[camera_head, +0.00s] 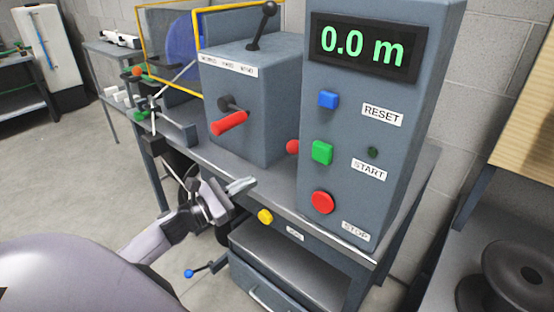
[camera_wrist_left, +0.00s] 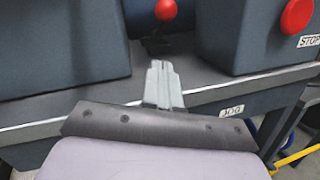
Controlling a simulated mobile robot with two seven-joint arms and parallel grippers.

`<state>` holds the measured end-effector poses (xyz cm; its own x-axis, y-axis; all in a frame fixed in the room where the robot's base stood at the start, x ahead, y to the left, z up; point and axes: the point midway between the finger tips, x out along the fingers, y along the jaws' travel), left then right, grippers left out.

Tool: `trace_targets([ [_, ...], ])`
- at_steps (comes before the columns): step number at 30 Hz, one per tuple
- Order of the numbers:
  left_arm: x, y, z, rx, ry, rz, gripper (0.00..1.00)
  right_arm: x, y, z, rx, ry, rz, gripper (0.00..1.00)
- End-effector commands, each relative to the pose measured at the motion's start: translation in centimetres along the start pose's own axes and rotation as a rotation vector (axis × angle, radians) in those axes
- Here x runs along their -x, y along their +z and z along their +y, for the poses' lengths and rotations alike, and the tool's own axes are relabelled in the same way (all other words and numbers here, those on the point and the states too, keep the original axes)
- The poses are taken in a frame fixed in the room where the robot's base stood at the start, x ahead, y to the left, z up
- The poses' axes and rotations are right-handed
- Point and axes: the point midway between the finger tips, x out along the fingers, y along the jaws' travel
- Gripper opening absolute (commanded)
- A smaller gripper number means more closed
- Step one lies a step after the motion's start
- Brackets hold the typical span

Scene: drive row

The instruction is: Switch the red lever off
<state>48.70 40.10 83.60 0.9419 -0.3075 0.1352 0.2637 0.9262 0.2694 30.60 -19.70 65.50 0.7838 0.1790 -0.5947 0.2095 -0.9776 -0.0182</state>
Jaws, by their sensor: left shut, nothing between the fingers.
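A lever with a red cylindrical handle (camera_head: 229,123) sticks out from the front of a grey box on the bench, its handle tilted slightly from level on a dark pivot. A red ball (camera_head: 292,147) shows between this box and the control cabinet; in the left wrist view a red ball (camera_wrist_left: 166,9) stands on a dark stem beyond the fingers. My left gripper (camera_head: 246,185) is shut and empty, in front of the bench edge, below and apart from the red handle. It also shows in the left wrist view (camera_wrist_left: 160,72). My right gripper is not in view.
The control cabinet (camera_head: 340,215) carries a 0.0 m display (camera_head: 362,47) and RESET, START and STOP buttons. A black-knobbed lever (camera_head: 262,25) tops the grey box. A yellow button (camera_head: 265,216) is on the bench front. A black spool (camera_head: 520,275) lies right.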

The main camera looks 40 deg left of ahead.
Motion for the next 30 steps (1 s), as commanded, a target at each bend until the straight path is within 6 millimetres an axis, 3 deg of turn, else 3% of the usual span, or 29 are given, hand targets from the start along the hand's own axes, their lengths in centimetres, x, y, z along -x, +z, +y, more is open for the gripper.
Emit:
trace_targets([
  [13,-6.5,0.1,0.0,0.0,0.0,-0.001,0.0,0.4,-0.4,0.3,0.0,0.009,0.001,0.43],
  [15,-7.4,1.3,0.1,-0.002,-0.002,-0.003,0.0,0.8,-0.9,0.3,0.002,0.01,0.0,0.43],
  [21,-8.9,2.6,0.0,0.0,-0.001,0.0,0.0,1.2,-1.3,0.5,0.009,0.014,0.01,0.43],
  [30,-9.3,2.8,-0.1,0.001,-0.001,0.001,0.0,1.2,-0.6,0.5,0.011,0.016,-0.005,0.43],
])
